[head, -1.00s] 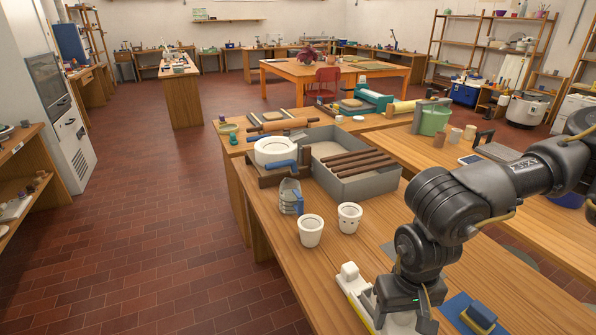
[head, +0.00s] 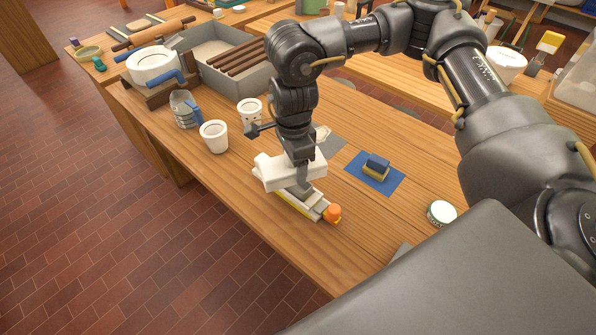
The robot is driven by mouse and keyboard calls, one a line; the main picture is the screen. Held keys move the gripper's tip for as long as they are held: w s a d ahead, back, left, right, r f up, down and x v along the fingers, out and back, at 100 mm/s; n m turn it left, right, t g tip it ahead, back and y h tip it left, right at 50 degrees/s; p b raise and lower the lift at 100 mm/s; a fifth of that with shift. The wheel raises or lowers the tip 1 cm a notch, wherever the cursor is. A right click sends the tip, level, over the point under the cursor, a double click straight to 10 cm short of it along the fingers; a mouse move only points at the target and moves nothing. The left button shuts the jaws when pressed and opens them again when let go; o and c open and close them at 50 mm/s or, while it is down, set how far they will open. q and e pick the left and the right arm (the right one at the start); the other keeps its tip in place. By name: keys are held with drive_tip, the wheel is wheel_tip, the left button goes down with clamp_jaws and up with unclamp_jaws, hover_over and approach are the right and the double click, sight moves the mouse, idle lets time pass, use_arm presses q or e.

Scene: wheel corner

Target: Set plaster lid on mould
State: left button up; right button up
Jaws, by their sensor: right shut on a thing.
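My right gripper (head: 302,174) is shut on a white plaster piece (head: 271,174), which looks like the lid. It points down over the near part of the table. Below and partly hidden is a long, pale object with a yellow edge (head: 298,207) and an orange end (head: 333,213); I cannot tell for certain whether this is the mould. I also cannot tell whether the plaster piece touches it. My left gripper is not in view.
Two white cups (head: 214,136) and a clear jug with a blue handle (head: 185,109) stand to the left. A grey tray (head: 213,76) with brown bars is behind.

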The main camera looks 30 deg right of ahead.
drive_tip(key=m, duration=0.2)
drive_tip(key=w+m, duration=0.1)
drive_tip(key=m, duration=0.2)
drive_tip(key=shift+w+d+r+m, duration=0.2)
drive_tip(key=shift+d+r+m, duration=0.05)
drive_tip(key=shift+d+m, duration=0.1)
drive_tip(key=shift+w+d+m, duration=0.15)
drive_tip(key=shift+m, duration=0.9)
drive_tip(key=m, duration=0.4)
drive_tip(key=shift+d, duration=0.1)
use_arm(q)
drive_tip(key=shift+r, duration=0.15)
use_arm(e)
drive_tip(key=shift+r, duration=0.1)
